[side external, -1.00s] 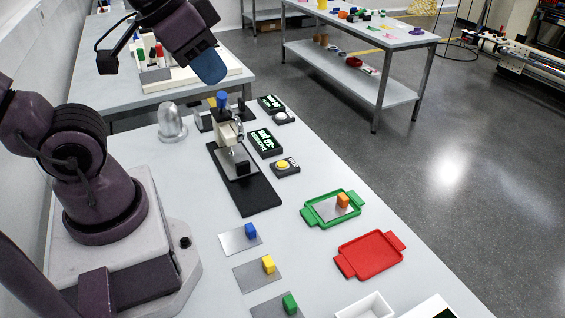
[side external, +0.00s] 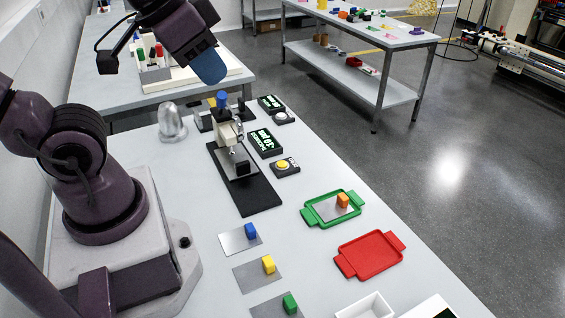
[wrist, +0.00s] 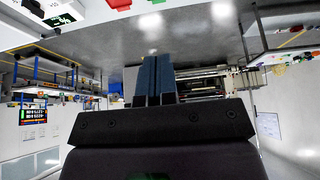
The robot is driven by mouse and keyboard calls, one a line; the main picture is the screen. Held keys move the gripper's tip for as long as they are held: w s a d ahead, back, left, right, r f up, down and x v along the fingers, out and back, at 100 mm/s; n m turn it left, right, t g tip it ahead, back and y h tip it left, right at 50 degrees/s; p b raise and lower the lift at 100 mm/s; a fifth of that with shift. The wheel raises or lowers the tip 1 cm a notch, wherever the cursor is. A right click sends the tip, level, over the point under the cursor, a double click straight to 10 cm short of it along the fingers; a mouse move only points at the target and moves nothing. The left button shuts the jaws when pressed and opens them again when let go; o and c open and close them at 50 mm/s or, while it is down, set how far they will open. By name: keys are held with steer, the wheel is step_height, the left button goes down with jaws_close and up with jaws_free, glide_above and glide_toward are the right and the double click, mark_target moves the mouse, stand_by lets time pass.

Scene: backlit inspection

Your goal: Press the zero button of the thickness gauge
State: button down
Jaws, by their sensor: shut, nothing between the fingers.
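The thickness gauge (side external: 228,132) stands upright on a long black base in the side external view, with a metal plate under its probe. Beside it is a black display (side external: 265,143) with lit green characters, too small to read surely. A yellow button (side external: 283,165) on a dark box sits just in front of that display. A grey-white button (side external: 282,116) sits further back; I cannot read which is labelled zero. My gripper (side external: 211,71) is high above the table's far end, apart from both buttons. Its blue fingers are shut and empty in the wrist view (wrist: 154,80).
A second display (side external: 270,103) stands at the back. A green tray (side external: 312,217) holds a plate with an orange block; a red tray (side external: 370,255) is empty. Plates with blue, yellow and green blocks lie along the left. A silver dome (side external: 171,122) stands left of the gauge.

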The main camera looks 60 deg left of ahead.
steer(key=n+t+y, duration=0.2)
steer(key=n+t, duration=0.1)
steer(key=n, duration=0.8)
glide_above(280, 162)
step_height(280, 162, down, 22)
steer(key=shift+d, duration=0.1)
steer(key=shift+f, duration=0.15)
steer(key=shift+f, duration=4.35)
